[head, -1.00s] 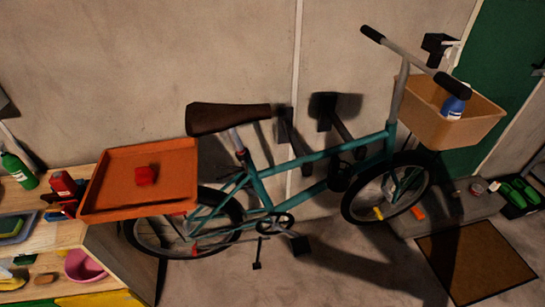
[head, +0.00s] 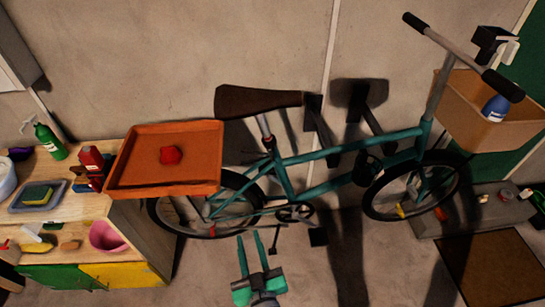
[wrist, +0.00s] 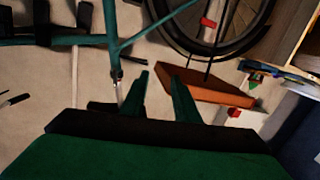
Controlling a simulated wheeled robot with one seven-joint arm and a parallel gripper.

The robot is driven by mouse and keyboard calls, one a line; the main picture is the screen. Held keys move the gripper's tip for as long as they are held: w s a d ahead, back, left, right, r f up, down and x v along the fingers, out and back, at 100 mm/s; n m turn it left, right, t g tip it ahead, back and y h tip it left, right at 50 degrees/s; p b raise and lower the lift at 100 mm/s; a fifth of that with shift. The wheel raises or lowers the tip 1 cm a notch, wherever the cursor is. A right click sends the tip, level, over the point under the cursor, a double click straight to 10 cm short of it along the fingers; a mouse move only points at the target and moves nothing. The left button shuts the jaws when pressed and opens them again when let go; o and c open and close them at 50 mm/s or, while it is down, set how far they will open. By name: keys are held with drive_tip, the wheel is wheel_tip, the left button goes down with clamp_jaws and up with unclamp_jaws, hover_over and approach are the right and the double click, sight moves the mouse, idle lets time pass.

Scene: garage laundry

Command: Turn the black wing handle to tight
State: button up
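I cannot pick out the black wing handle with certainty. The teal bicycle (head: 315,160) stands against the wall, with a dark saddle (head: 258,100) on a pale seat post. A small dark and reddish fitting (head: 268,143) sits where the post meets the frame; its shape is too small to tell. In the wrist view a dark fitting (wrist: 116,75) shows at the frame joint, left of my fingers. My gripper (head: 250,243) is at the bottom of the head view, below the pedals in the picture. Its teal fingers are apart and empty; they also show in the wrist view (wrist: 160,85).
An orange tray (head: 125,178) with a red lump (head: 170,155) sits behind the saddle. A wooden bench (head: 90,207) with bottles stands left. A box (head: 465,110) with a blue spray bottle (head: 495,108) is at the handlebar. Black wall arms (head: 316,130) stick out behind the frame.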

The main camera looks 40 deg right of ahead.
sight(271, 154)
drive_tip(key=w+d+r+m+h, duration=0.1)
drive_tip(key=w+d+r+h, duration=0.15)
drive_tip(key=d+r, duration=0.35)
drive_tip(key=w+d+r+m+h, duration=0.1)
drive_tip(key=w+d+r, duration=0.25)
drive_tip(key=d, duration=0.35)
drive_tip(key=x, duration=1.1)
drive_tip(key=shift+d+f, duration=0.1)
drive_tip(key=shift+f, duration=0.15)
drive_tip(key=shift+c, duration=0.3)
clamp_jaws()
